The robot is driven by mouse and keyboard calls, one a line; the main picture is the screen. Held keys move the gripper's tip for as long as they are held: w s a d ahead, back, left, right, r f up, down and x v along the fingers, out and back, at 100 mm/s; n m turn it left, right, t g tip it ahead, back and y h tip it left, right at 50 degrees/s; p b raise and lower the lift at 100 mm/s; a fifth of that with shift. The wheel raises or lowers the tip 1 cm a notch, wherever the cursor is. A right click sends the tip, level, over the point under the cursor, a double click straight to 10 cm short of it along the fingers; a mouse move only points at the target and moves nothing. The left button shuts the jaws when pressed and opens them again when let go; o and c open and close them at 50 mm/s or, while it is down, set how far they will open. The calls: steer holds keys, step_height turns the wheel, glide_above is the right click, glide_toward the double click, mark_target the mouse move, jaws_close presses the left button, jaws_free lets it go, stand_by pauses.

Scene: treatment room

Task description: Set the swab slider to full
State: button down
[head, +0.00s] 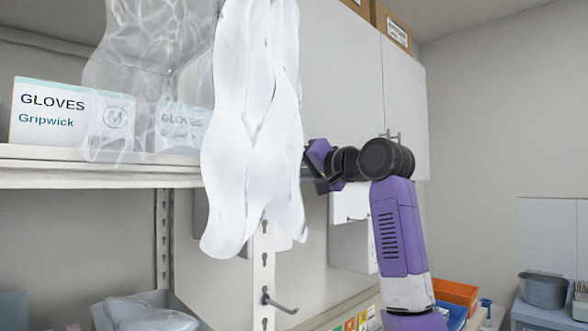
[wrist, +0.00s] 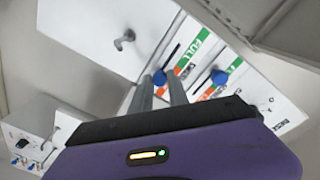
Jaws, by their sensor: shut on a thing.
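In the wrist view, two sliders with round blue knobs sit on a white panel (wrist: 245,75), each beside a strip with a green part and an orange part. "FULL" is readable on the green of the left strip (wrist: 200,42). My gripper (wrist: 160,83) is shut on the left blue knob (wrist: 159,77). This knob is near the strip's orange part, with a dark slot running up and right from it. The other blue knob (wrist: 220,77) is free, to the right. I cannot read which slider is for swabs. In the head view, my gripper (head: 319,164) is partly seen; knobs are hidden.
White translucent sheets (head: 255,130) hang in front, left of my gripper. A shelf (head: 100,168) holds glove boxes (head: 60,115). A bare hook (head: 280,303) sticks out below. A wall cabinet (head: 340,75) is behind my arm; orange and blue bins (head: 455,293) stand lower right.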

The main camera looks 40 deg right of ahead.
stand_by(0.8)
steer(key=a, duration=0.5)
steer(key=shift+s+a, duration=0.1)
steer(key=shift+a, duration=0.05)
steer(key=c, duration=1.3)
jaws_free()
steer(key=shift+a, duration=0.15)
steer(key=s+b, duration=0.2)
steer(key=s, duration=0.5)
steer(key=shift+s, duration=0.4)
